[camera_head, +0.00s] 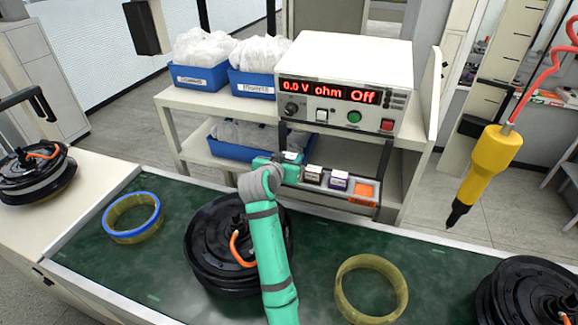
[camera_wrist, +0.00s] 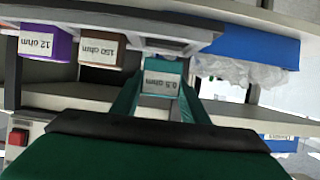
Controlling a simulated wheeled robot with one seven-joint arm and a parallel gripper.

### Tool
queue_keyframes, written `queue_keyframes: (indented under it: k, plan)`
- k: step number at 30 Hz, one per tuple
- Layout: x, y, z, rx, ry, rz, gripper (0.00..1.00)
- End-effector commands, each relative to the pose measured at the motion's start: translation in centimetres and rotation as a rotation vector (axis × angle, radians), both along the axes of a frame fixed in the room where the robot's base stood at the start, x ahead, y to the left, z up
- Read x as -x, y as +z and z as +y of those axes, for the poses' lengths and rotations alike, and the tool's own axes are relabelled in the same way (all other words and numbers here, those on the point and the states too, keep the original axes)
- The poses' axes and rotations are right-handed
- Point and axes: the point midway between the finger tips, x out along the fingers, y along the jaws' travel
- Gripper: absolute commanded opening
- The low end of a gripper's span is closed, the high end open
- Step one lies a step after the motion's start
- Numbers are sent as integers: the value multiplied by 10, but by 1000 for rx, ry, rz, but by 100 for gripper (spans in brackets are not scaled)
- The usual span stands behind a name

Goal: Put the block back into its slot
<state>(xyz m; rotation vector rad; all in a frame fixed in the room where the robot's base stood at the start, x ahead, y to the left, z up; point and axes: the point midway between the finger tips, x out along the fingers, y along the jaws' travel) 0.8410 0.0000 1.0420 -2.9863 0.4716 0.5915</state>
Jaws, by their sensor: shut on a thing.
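My gripper (camera_head: 280,168) is shut on a teal block with a white label reading "0.5 ohm" (camera_wrist: 162,83). In the wrist view the fingers sit on both sides of the block and the picture is upside down. In the head view the gripper is at the left end of the grey block tray (camera_head: 352,198), mostly hiding the block. A brown block marked 150 ohm (camera_head: 313,175) and a purple block marked 12 ohm (camera_head: 337,181) sit in the tray. An orange square (camera_head: 365,190) marks its right end. I cannot tell whether the teal block touches the tray.
The meter (camera_head: 345,85) above the tray reads "0.0 V ohm Off". Blue bins (camera_head: 200,80) with white bags stand on the shelf at left. Hub motors (camera_head: 215,250) and rings (camera_head: 370,288) lie on the green mat. A yellow tool (camera_head: 490,165) hangs at right.

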Motion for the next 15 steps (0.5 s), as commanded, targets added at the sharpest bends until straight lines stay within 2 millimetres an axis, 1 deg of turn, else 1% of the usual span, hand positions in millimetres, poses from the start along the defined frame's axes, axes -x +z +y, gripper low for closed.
queue_keyframes:
  k: [1, 3, 5, 15]
  plan:
    - [1, -9, -1, 0, -1, 4, 12]
    - [1, -20, -1, -1, -2, 5, 12]
    - [1, -25, -1, 0, -1, 3, 12]
    - [1, -28, 0, 0, 0, 1, 12]
